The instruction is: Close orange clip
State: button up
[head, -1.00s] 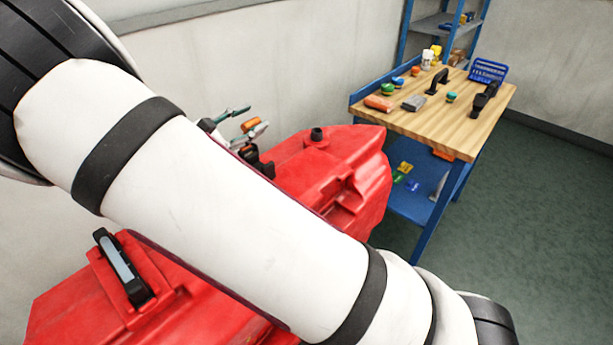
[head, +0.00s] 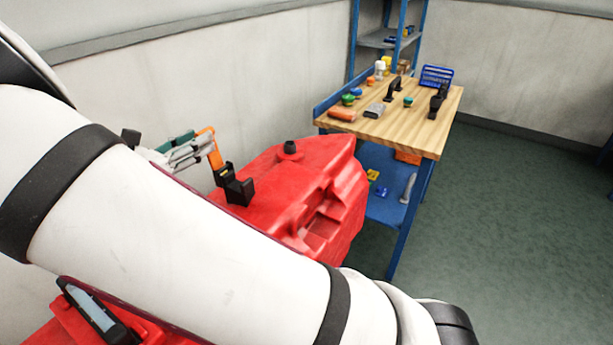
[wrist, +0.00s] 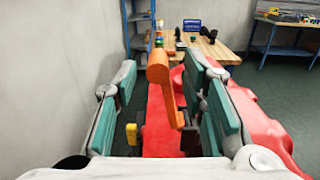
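The orange clip (head: 215,150) stands raised from a black holder (head: 236,186) on the red tank (head: 300,190) in the head view. In the wrist view the orange clip (wrist: 165,88) rises between my two fingers, its rounded end towards the camera. My gripper (head: 180,150) is at the left of the clip in the head view. In the wrist view my gripper (wrist: 164,72) is open, with teal pads apart on both sides of the clip. A gap shows beside the left pad; contact at the right pad cannot be told. My arm hides much of the tank.
A wooden workbench (head: 425,125) with tools stands behind the tank, with a blue shelf rack (head: 388,40) beyond. A pale wall (head: 200,75) rises close behind my gripper. A black-and-grey latch (head: 95,312) sits at lower left. Green floor (head: 510,220) is clear at right.

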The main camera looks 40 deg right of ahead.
jog(key=v, duration=1.1)
jog(key=s+d+r+m+g+y+p, duration=0.2)
jog(key=s+d+r+m+g+y, duration=0.2)
jog(key=s+d+m+g+y, duration=0.65)
jog(key=s+d+r+m+t+y+p, duration=0.1)
jog(key=s+r+m+t+y, duration=0.1)
jog(key=s, duration=0.5)
jog(key=s+d+r+m+t+y+p, duration=0.1)
jog(key=s+r+m+t+y, duration=0.1)
jog(key=s+m, duration=0.3)
jog(key=s+d+r+m+t+y+p, duration=0.1)
jog(key=s+r+m+t+y+p, duration=0.1)
jog(key=s, duration=0.7)
jog(key=shift+d+r+m+t, duration=0.25)
jog(key=shift+r+m+t, duration=0.45)
jog(key=shift+m+t, duration=0.3)
